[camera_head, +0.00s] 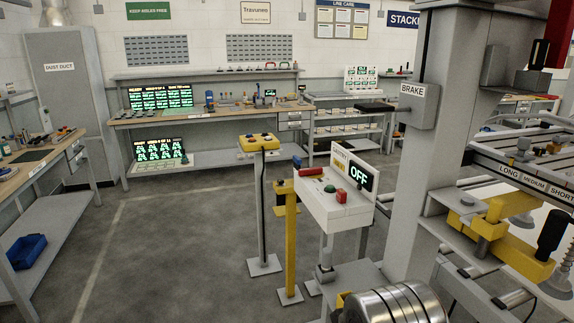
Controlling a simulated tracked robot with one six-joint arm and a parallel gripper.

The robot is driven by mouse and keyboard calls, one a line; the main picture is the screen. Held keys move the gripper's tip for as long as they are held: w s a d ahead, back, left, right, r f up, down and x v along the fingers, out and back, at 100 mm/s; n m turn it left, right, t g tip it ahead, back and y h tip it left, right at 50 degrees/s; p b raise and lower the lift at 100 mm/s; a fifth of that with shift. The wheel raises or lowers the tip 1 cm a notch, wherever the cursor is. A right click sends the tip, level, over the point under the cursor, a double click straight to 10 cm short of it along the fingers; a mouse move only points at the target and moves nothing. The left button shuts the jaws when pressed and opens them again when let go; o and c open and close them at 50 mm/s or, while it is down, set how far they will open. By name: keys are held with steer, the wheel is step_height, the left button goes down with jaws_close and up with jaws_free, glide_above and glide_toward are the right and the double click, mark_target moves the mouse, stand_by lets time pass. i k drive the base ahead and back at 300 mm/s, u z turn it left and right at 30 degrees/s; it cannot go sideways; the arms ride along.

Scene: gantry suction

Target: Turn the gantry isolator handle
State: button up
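A white sloped control console (328,205) stands right of centre on a post. Its sign (348,165) seems to read GANTRY, with smaller text I cannot read fully. A dark screen (359,178) on it shows OFF. A red bar-shaped handle (309,172) lies at the console's upper left edge; it looks like the isolator handle, but no label on it is legible. A green button (330,188) and a red button (341,196) sit on the sloped top. My gripper is not in view.
A yellow post (291,240) stands just left of the console, and a yellow-topped pedestal (258,143) behind it. A grey column (415,170) with a BRAKE box (417,104) rises on the right. A metal cylinder (395,303) is in front. Open floor (185,250) lies left.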

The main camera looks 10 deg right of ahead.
mark_target(307, 171)
steer(key=u, duration=0.3)
steer(key=i, duration=0.7)
steer(key=u, duration=0.4)
steer(key=i, duration=1.5)
steer(key=z, duration=0.45)
steer(key=i, duration=0.65)
steer(key=z, duration=0.95)
steer(key=i, duration=0.65)
steer(key=z, duration=0.4)
